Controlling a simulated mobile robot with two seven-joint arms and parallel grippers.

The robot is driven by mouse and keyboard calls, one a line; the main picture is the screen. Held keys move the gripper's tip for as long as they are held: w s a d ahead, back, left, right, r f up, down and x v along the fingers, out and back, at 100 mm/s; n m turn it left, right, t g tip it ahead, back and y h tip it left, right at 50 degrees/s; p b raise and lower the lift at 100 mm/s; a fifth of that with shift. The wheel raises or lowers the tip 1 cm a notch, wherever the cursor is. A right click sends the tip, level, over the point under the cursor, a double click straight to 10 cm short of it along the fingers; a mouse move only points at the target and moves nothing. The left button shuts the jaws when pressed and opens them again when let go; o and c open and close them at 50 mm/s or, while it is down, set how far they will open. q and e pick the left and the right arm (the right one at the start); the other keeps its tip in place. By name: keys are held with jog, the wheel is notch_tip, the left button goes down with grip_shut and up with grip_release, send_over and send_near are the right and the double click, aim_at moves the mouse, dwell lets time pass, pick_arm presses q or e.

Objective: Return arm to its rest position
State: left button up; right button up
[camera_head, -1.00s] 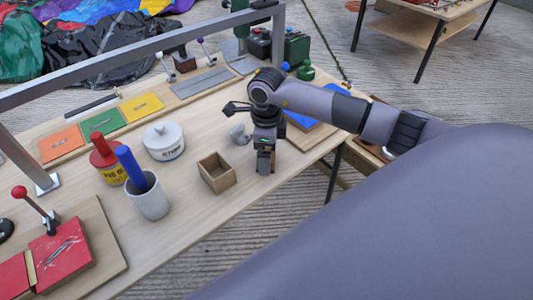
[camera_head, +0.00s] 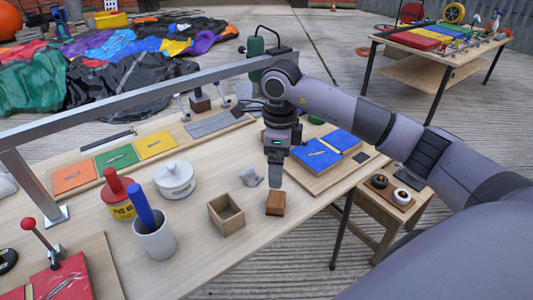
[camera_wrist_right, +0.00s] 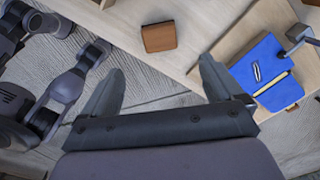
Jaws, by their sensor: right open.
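My right arm comes in from the right in the head view, and its gripper (camera_head: 276,178) points down above the table (camera_head: 190,240). In the right wrist view the gripper (camera_wrist_right: 160,85) has its two fingers spread apart with nothing between them. A small brown wooden block (camera_head: 275,203) sits on the table just below the fingertips in the head view. It also shows in the right wrist view (camera_wrist_right: 158,37), beyond the fingers and apart from them. My left gripper is in neither view.
An open wooden box (camera_head: 226,214), a white cup (camera_head: 154,240) with a blue cylinder, a red-and-yellow canister (camera_head: 117,198) and a white lidded pot (camera_head: 175,180) stand on the table. A metal rail (camera_head: 130,98) spans above it. Blue panels (camera_head: 320,153) lie right of my gripper.

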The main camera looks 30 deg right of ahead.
jog(key=s+a+f+y, duration=0.1)
jog(key=s+a+y, duration=0.15)
jog(key=a, duration=0.35)
jog(key=s+a+f+g+y+p, duration=0.1)
jog(key=s+a+y, duration=0.1)
jog(key=a+y, duration=0.3)
jog(key=s+a+f+y, duration=0.1)
jog(key=s+a+y, duration=0.15)
jog(key=a, duration=0.55)
jog(key=a+r+m+t+y+p, duration=0.2)
jog(key=a+r+m+t+y, duration=0.35)
jog(key=m+y, duration=0.4)
jog(key=d+f+m+t+h+p, duration=0.1)
jog(key=d+f+m+t+h, duration=0.4)
jog(key=m, duration=0.7)
jog(key=d+f+m+t+h, duration=0.3)
jog(key=d+m+t+h, duration=0.3)
jog(key=m, duration=0.7)
jog(key=s+d+f+m+g+h, duration=0.4)
jog(key=s+f+m+g+h, duration=0.1)
jog(key=s+f+m, duration=0.4)
notch_tip(320, 180, down, 4)
jog(key=shift+s+r+h+p, duration=0.1)
jog(key=shift+s+h+p, duration=0.45)
jog(key=shift+s, duration=0.65)
